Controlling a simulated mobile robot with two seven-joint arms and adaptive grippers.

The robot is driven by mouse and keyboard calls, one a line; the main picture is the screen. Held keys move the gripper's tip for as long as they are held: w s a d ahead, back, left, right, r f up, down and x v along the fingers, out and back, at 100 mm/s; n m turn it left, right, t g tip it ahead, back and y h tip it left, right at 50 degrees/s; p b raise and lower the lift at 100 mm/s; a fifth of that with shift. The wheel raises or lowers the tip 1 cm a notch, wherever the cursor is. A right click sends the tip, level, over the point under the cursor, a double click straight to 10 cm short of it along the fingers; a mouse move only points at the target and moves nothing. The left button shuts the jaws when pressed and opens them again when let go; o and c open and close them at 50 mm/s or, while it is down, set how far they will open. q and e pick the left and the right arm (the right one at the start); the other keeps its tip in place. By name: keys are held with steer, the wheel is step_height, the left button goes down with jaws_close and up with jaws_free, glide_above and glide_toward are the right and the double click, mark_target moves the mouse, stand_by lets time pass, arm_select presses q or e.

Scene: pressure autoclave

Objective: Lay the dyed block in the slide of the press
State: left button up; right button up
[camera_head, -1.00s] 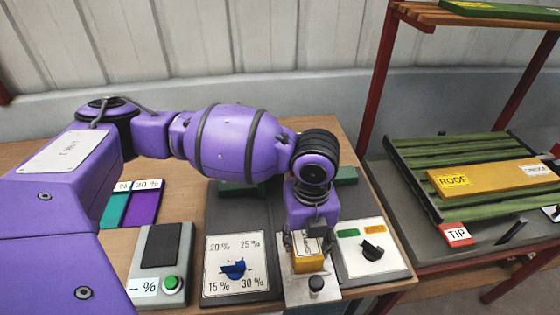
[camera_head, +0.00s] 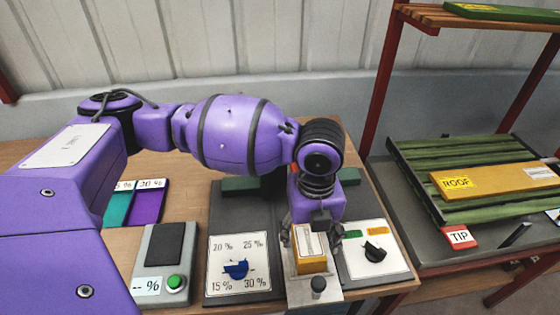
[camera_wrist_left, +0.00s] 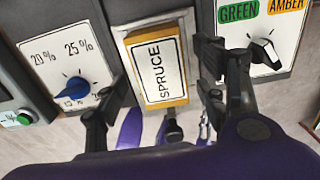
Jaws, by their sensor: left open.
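The dyed block (camera_head: 312,264) is amber with a white label. The label reads SPRUCE in the left wrist view (camera_wrist_left: 157,70). The block lies in the pale slide (camera_head: 312,284) of the press, at the front of the table. My left gripper (camera_head: 312,234) is open above the block, pointing down. Its fingers stand on either side of the block, apart from it in the left wrist view. The arm hides part of the press behind. My right gripper does not show.
Left of the slide is a dial panel (camera_head: 238,263) with a blue knob, then a grey box (camera_head: 165,262) with a green button. Right is a GREEN/AMBER switch panel (camera_head: 375,250). Teal and purple plates (camera_head: 149,203) lie behind. A ribbed green rack (camera_head: 465,160) holds an amber ROOF board (camera_head: 490,183).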

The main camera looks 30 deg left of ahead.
mark_target(308, 241)
arm_select(q)
step_height(308, 241, up, 10)
steer(key=shift+p, duration=0.35)
stand_by(0.4)
stand_by(0.5)
